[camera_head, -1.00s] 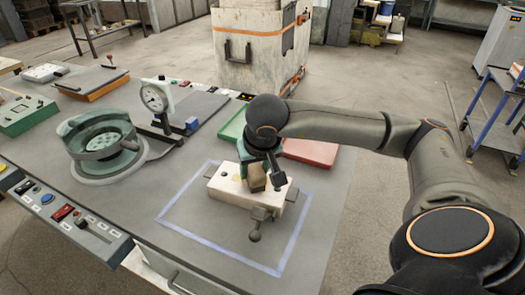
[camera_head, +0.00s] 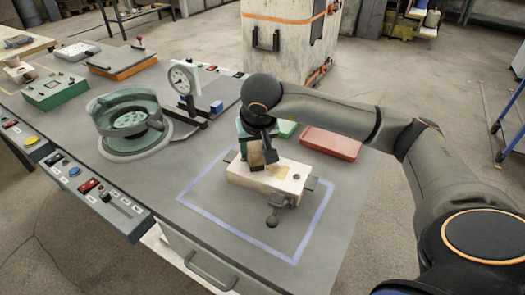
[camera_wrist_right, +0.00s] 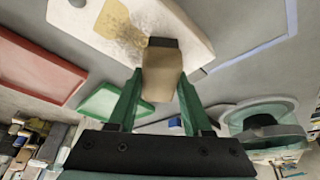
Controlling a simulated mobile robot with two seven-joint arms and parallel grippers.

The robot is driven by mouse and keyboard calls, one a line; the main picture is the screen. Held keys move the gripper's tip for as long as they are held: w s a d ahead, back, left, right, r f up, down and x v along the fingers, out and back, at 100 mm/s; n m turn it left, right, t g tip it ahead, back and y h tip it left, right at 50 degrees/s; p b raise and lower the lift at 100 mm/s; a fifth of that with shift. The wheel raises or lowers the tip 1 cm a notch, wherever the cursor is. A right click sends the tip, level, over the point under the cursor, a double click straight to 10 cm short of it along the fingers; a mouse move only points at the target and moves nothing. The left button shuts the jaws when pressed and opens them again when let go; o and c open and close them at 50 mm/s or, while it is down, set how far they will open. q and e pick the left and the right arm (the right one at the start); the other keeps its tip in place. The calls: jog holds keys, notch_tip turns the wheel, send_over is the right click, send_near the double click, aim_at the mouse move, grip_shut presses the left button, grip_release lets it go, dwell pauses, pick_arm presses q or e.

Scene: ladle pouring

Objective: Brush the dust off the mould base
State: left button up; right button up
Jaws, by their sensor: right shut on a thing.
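The mould base (camera_head: 250,180) is a pale cream block lying inside a blue outline on the grey table, with dark clamps at its ends. A tan, dusty patch (camera_head: 282,171) is on its top; the patch also shows in the right wrist view (camera_wrist_right: 119,32). My right gripper (camera_head: 250,145) is over the block's far edge, its green fingers shut on a tan brush (camera_wrist_right: 161,72) with a dark end. The brush end is at the block's edge beside the patch; I cannot tell whether it touches. My left gripper is not in view.
A red tray (camera_head: 331,144) and a partly hidden green tray (camera_head: 287,129) lie behind the block. A round green fixture (camera_head: 130,122) and a dial gauge (camera_head: 184,77) stand to the left. The outlined area in front of the block is clear.

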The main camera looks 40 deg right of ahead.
aim_at(271, 168)
jog(key=shift+w+a, duration=0.25)
jog(key=shift+w, duration=0.15)
jog(key=shift+w+d+f+b, duration=0.2)
jog(key=shift+d+b, duration=0.1)
jog(key=shift+d, duration=0.1)
jog(key=shift+s+d+f+b, duration=0.1)
jog(key=shift+s+d+b, duration=0.2)
jog(key=shift+s, duration=0.5)
jog(key=shift+s+d+f+b, duration=0.15)
jog(key=shift+s+d, duration=0.2)
jog(key=shift+s, duration=0.4)
jog(key=shift+s+d+f+b, duration=0.1)
jog(key=shift+s+d+b, duration=0.2)
jog(key=shift+s, duration=0.5)
jog(key=shift+s+d+r+b, duration=0.1)
jog(key=shift+s+d+b, duration=0.25)
jog(key=shift+s, duration=0.45)
jog(key=shift+s+d+r+b, duration=0.1)
jog(key=shift+s+d+b, duration=0.25)
jog(key=shift+s, duration=0.4)
jog(key=shift+s+d+b, duration=0.2)
jog(key=shift+s+d, duration=0.2)
jog(key=shift+s, duration=0.4)
jog(key=shift+r, duration=0.15)
notch_tip(271, 168, up, 6)
jog(key=p, duration=0.4)
jog(key=shift+r+p, duration=0.15)
jog(key=shift+p, duration=0.25)
jog(key=shift+w, duration=0.1)
